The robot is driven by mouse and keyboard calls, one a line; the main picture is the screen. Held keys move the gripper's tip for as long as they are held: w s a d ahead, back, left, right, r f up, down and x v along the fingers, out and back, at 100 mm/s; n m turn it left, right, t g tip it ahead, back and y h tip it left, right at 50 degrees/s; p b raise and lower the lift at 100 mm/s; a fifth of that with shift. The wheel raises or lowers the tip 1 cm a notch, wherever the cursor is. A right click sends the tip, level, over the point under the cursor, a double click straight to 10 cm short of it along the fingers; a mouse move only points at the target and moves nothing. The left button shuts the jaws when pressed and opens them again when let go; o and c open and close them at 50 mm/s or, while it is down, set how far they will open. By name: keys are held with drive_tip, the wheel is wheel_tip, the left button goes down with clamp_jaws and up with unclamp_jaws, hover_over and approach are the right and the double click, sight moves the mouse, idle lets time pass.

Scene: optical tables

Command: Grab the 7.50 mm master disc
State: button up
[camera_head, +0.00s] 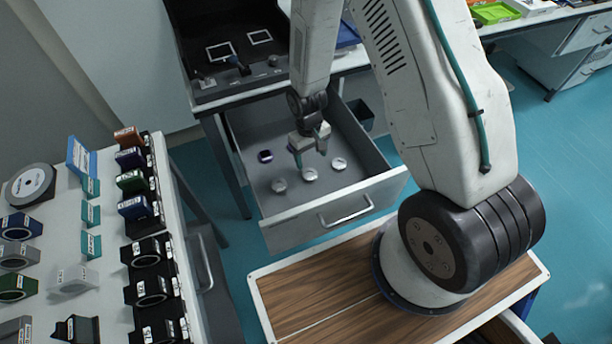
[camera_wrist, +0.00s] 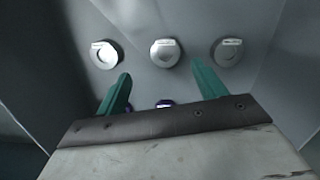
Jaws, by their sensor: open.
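Three silver discs with small labels lie in a row on the floor of the open drawer. In the wrist view they are the left disc (camera_wrist: 104,54), the middle disc (camera_wrist: 165,52) and the right disc (camera_wrist: 227,51). The head view also shows silver discs (camera_head: 279,186) (camera_head: 310,175) (camera_head: 339,163). The labels are too small to read, so I cannot tell which is 7.50 mm. My gripper (camera_head: 310,158) is open and empty above the drawer. In the wrist view its teal fingers (camera_wrist: 161,70) point toward the row, the middle disc beyond the gap between them.
A purple round piece (camera_head: 265,156) lies in the drawer (camera_head: 344,208); purple (camera_wrist: 165,103) also shows between the fingers. The drawer walls stand around my gripper. A black-topped table (camera_head: 228,85) is behind. A bench at left holds several labelled blocks (camera_head: 135,207).

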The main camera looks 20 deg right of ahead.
sight(310, 174)
drive_tip(key=f, duration=0.7)
drive_tip(key=shift+s+a, duration=0.35)
drive_tip(key=shift+a, duration=0.05)
drive_tip(key=c, duration=1.2)
